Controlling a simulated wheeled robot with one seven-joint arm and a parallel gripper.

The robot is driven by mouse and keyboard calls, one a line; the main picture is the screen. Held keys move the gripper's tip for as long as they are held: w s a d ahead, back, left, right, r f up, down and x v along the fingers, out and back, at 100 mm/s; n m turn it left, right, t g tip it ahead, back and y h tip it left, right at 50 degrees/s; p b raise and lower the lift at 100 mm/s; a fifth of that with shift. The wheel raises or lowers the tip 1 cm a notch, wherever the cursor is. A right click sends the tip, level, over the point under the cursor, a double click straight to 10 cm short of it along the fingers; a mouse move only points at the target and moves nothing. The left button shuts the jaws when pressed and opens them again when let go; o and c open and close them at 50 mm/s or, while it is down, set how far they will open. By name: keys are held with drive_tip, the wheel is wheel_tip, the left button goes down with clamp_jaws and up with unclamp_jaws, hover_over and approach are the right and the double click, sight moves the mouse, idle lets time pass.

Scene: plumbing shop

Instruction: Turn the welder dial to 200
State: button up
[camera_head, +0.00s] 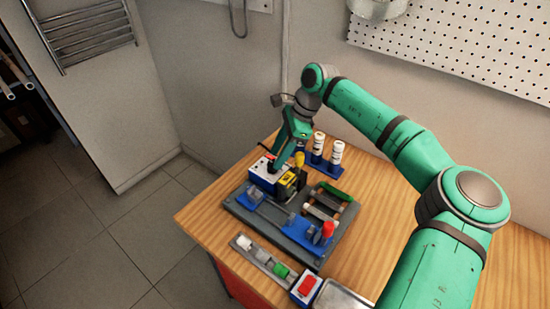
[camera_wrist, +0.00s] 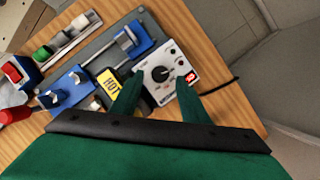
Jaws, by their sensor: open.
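The welder (camera_wrist: 172,82) is a small box with a white face, a black round dial (camera_wrist: 161,74) and a red display (camera_wrist: 191,77). The dial's scale marks are too small to read. In the head view the welder (camera_head: 266,172) is a blue and white box at the back left of the grey board, partly hidden by my gripper. My gripper (camera_wrist: 157,85) is open and empty, with one green finger on each side of the dial in the wrist view. I cannot tell how far the fingertips are above the face.
The grey board (camera_head: 243,213) carries blue clamps (camera_head: 308,233) and a yellow-black block (camera_head: 290,184) beside the welder. White bottles (camera_head: 336,153) stand in a blue rack behind. A parts tray (camera_head: 262,257) and a red-buttoned box (camera_head: 307,287) lie in front. The table's left edge is close.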

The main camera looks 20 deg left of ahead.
drive_tip(key=v, duration=0.8)
drive_tip(key=shift+a+r, duration=0.15)
drive_tip(key=shift+a, duration=0.05)
